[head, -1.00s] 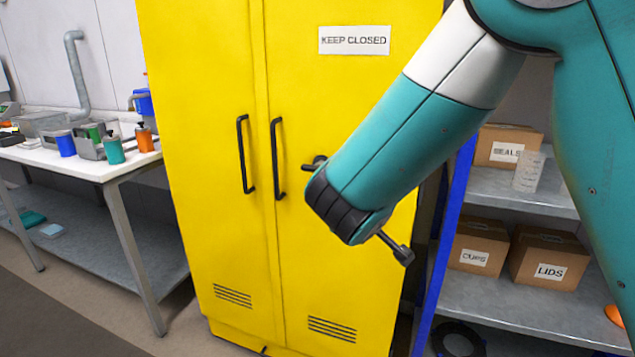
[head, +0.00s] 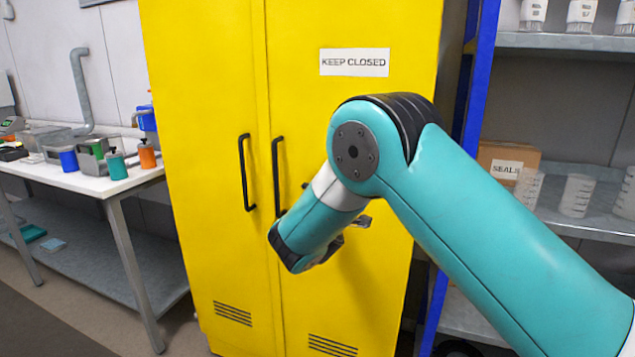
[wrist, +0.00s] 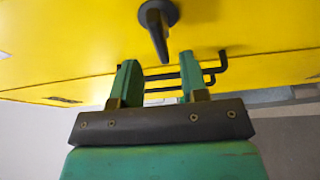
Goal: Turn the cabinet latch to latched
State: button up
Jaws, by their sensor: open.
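The yellow cabinet (head: 350,120) stands shut, with a "KEEP CLOSED" label on its right door. In the wrist view, the dark latch (wrist: 158,22) has a round base and a lever that points down in the picture, toward my gripper (wrist: 158,82). My gripper's green fingers are apart, with nothing between them. The lever tip lies ahead of the gap, apart from both fingers. In the head view, my forearm and wrist hide most of the latch; only a small dark tip (head: 304,185) shows beside my arm. The fingers are mostly hidden there.
Two black door handles (head: 247,172) stand left of my wrist; they also show behind the fingers in the wrist view (wrist: 185,76). A bench (head: 105,185) with bottles is at left. Shelves with a "SEALS" box (head: 508,165) and beakers are at right.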

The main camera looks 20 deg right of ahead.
jog(key=p+x, duration=0.1)
jog(key=x, duration=0.5)
jog(key=shift+s, duration=0.1)
grip_shut()
